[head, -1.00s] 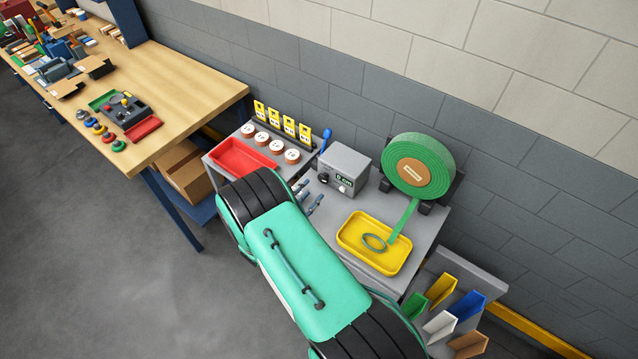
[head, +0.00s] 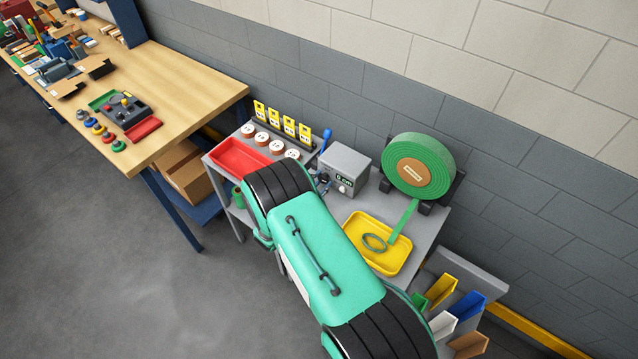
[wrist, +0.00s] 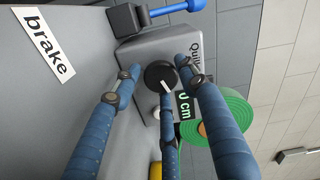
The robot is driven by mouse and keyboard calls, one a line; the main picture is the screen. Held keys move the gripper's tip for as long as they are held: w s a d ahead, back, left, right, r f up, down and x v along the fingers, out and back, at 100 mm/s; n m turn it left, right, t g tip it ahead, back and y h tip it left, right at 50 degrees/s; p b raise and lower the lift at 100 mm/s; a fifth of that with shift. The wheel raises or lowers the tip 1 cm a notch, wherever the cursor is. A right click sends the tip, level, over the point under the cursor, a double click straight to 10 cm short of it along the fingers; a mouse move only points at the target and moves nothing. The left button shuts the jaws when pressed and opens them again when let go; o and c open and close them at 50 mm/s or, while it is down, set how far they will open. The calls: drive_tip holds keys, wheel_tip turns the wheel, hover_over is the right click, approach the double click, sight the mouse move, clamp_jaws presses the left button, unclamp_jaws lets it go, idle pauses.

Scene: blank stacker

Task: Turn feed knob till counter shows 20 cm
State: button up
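The grey feed box (head: 343,163) stands on the small grey bench, with its counter (head: 345,178) on the front. In the wrist view the counter (wrist: 184,104) appears to read 0 cm. The black feed knob (wrist: 160,73) with a white pointer line is on the box face beside the counter. My gripper (wrist: 157,82) has its blue fingers spread apart around the knob, with gaps to it visible; I cannot tell if any finger touches. In the head view my arm hides most of the gripper, and blue fingers (head: 321,181) show just left of the box.
The green reel (head: 420,165) feeds a strip toward the yellow tray (head: 350,238). A red tray (head: 236,158) and several white-topped rolls lie to the left.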

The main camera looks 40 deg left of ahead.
drive_tip(key=c, duration=0.6)
drive_tip(key=shift+m, duration=0.4)
drive_tip(key=m+b, duration=0.2)
drive_tip(key=m, duration=0.1)
drive_tip(key=shift+a, duration=0.1)
drive_tip(key=m+b, duration=0.2)
drive_tip(key=m, duration=0.2)
drive_tip(key=shift+m, duration=0.4)
drive_tip(key=m+b, duration=0.3)
drive_tip(key=m, duration=0.2)
drive_tip(key=shift+r, duration=0.1)
drive_tip(key=m+b, duration=0.2)
drive_tip(key=m, duration=0.3)
drive_tip(key=shift+r, duration=0.1)
drive_tip(key=o, duration=1.1)
